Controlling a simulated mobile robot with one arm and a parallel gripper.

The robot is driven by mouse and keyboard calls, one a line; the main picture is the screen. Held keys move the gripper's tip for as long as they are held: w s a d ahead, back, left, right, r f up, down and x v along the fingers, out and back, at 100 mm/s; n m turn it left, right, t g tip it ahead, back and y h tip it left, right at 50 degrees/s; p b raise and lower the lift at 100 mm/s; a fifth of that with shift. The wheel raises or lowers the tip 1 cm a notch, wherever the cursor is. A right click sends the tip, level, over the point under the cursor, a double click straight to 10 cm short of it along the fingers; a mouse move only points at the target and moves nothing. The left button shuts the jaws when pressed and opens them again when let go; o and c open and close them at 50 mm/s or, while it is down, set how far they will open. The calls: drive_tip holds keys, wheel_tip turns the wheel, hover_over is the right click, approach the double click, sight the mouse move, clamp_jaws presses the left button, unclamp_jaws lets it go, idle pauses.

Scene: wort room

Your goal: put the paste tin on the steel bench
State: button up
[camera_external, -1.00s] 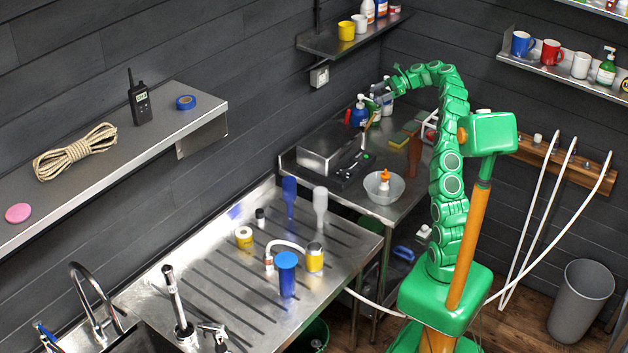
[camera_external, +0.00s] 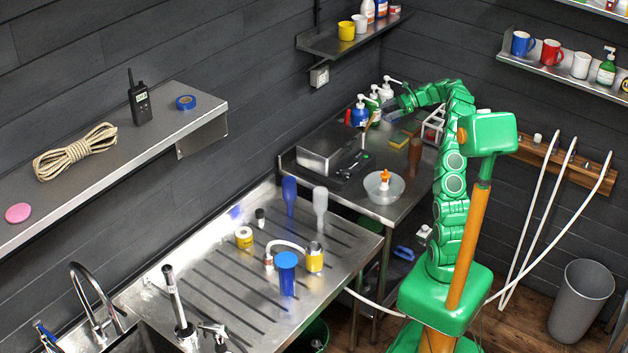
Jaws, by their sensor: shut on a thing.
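My gripper (camera_external: 389,107) is low over the far end of the back steel bench (camera_external: 397,208), beside the pump bottles. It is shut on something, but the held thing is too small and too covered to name. I cannot tell whether it touches the bench.
On the back bench are a blue bottle (camera_external: 360,114), a steel box (camera_external: 325,151), a clear bowl (camera_external: 383,192) with an orange-topped bottle, a brown bottle (camera_external: 416,150) and sponges (camera_external: 402,139). A wall shelf (camera_external: 345,48) hangs above. Bare steel shows along the bench's front.

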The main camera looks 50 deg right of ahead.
wheel_tip(320, 180, down, 19)
drive_tip(key=shift+r, duration=0.2)
idle(0.5)
drive_tip(key=shift+f, duration=0.1)
drive_tip(key=o, duration=1.4)
